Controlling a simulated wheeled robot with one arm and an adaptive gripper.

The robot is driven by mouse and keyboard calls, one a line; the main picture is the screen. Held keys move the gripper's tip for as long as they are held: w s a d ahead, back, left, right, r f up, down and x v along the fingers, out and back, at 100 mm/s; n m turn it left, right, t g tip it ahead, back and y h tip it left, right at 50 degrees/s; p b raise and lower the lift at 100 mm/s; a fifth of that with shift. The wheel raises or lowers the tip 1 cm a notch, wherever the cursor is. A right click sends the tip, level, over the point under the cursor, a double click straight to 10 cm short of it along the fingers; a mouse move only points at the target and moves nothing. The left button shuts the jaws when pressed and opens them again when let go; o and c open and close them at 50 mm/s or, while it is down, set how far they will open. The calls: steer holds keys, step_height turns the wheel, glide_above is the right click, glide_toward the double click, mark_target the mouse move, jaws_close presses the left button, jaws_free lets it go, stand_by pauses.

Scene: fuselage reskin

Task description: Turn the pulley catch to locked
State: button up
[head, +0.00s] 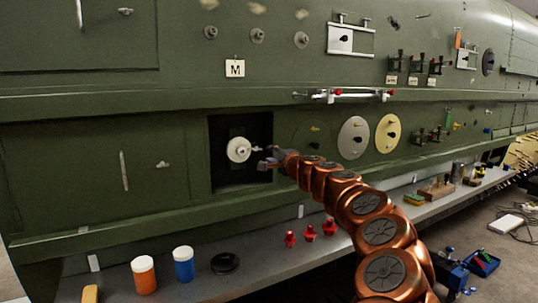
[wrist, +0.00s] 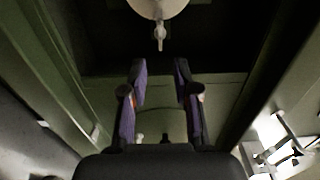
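A pale round pulley (head: 239,149) sits in a dark square recess in the green fuselage side. A small light catch (head: 257,149) sticks out at its right edge, toward my gripper. In the wrist view the pulley (wrist: 157,7) is cut off by the top edge, and the catch (wrist: 160,37) points down toward the fingers. My gripper (head: 268,157) is at the right side of the recess, just right of the catch. In the wrist view my gripper (wrist: 160,78) has its two purple-padded fingers apart, with nothing between them. The catch lies beyond the fingertips, apart from them.
The recess frame (head: 210,165) surrounds the pulley closely. A white disc (head: 353,138) and a yellow disc (head: 388,133) are to the right. Above is a rail with red ends (head: 345,94). The grey ledge below (head: 195,262) holds orange and blue jars and red pieces.

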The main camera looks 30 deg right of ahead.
steer(key=shift+s+a, duration=0.2)
steer(key=shift+s, duration=2.25)
